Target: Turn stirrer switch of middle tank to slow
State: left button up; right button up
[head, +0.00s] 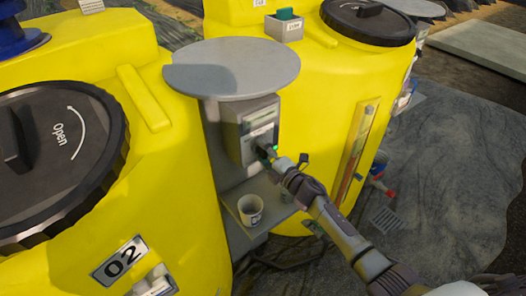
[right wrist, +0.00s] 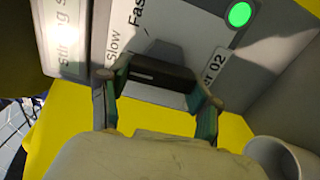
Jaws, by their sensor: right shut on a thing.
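The grey switch box (head: 248,130) stands between two big yellow tanks, under a round grey plate. Its face (right wrist: 205,62) fills much of the right wrist view, with "Slow" and "Fast" lettering, a label ending "02" and a lit green lamp (right wrist: 239,14). The dark switch knob (right wrist: 160,72) sits below the lettering. My right gripper (head: 270,153) is at the box front; in the right wrist view its fingers (right wrist: 158,88) are shut on the knob, one on each side. Which mark the knob points to I cannot tell. My left gripper is not in view.
The left yellow tank (head: 185,215) bears an "02" plate (head: 119,259) and a black lid marked "Open". A white cup (head: 250,210) stands on a small shelf below the box, close to my right arm. Grey ground lies open at right.

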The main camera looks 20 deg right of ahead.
dwell(0.4)
jog(key=o, duration=1.2)
jog(key=shift+c, duration=0.2)
jog(key=v, duration=1.2)
